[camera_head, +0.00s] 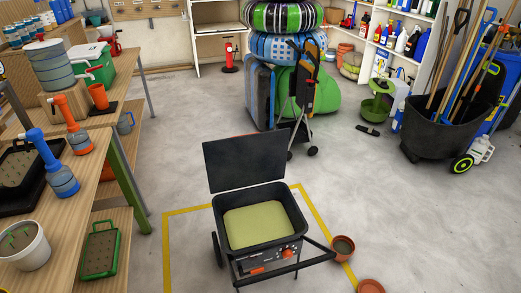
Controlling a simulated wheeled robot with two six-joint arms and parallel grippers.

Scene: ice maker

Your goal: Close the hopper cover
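The hopper (258,226) is a dark open box on a small wheeled frame on the floor, at the lower middle of the view. A pale yellow-green filling or floor shows inside it. Its flat dark cover (246,161) stands open, raised nearly upright at the hopper's far edge. A front panel with an orange-red knob (287,253) is on the near side, and a dark handle bar reaches to the right. Neither of my grippers is in view.
A yellow floor line (189,210) borders the hopper's spot. Two terracotta pots (343,246) lie at its right. A wooden workbench (98,190) with spray bottles runs along the left. A black wheeled bin of tools (440,135) stands right. Floor between is clear.

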